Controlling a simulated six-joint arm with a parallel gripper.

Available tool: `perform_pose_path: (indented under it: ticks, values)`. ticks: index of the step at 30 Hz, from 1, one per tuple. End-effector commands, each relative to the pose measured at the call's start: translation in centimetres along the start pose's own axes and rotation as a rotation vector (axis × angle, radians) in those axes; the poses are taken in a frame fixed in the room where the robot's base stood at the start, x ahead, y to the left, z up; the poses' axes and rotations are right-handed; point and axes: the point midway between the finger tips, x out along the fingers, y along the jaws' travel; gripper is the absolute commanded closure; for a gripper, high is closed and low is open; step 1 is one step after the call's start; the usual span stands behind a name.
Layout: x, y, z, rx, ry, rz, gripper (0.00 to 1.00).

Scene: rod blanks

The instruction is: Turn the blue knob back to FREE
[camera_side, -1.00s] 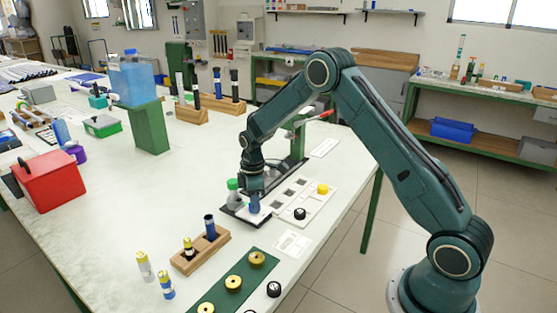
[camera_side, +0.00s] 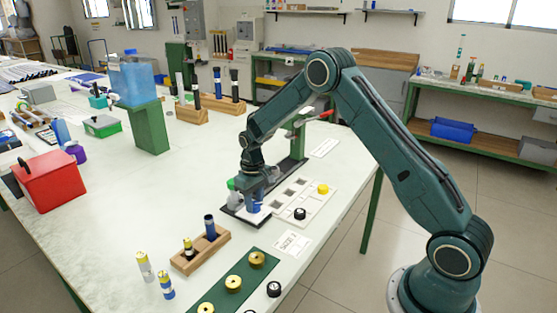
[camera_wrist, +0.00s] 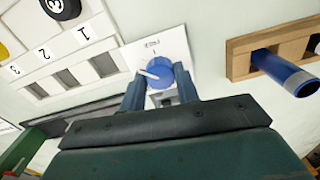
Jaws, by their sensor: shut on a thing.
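The blue knob (camera_wrist: 159,72) stands on a white plate (camera_wrist: 170,45) with a small printed label above it. A pale pointer on the knob points to the left and slightly up in the wrist view. My gripper (camera_wrist: 160,88) is shut on the knob, with a finger on either side of it. In the side view the knob (camera_side: 254,207) shows below my gripper (camera_side: 256,196), partly hidden by the fingers. The label's writing is too small to read.
A white board with numbered slots (camera_side: 305,197) lies right beside the knob, with a yellow piece (camera_side: 323,188) and a black round piece (camera_side: 299,214). A wooden rack (camera_side: 200,252) with rods stands in front. A green-capped item (camera_side: 231,184) is close to my gripper's left.

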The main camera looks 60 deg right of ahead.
Motion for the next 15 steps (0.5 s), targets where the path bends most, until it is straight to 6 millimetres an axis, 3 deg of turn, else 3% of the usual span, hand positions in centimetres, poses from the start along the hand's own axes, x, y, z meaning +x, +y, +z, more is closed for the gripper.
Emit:
perform_pose_path:
  ticks: [15]
  values:
    - [-0.17, -0.05, -0.12, 0.488, 0.003, 0.000, 0.92]
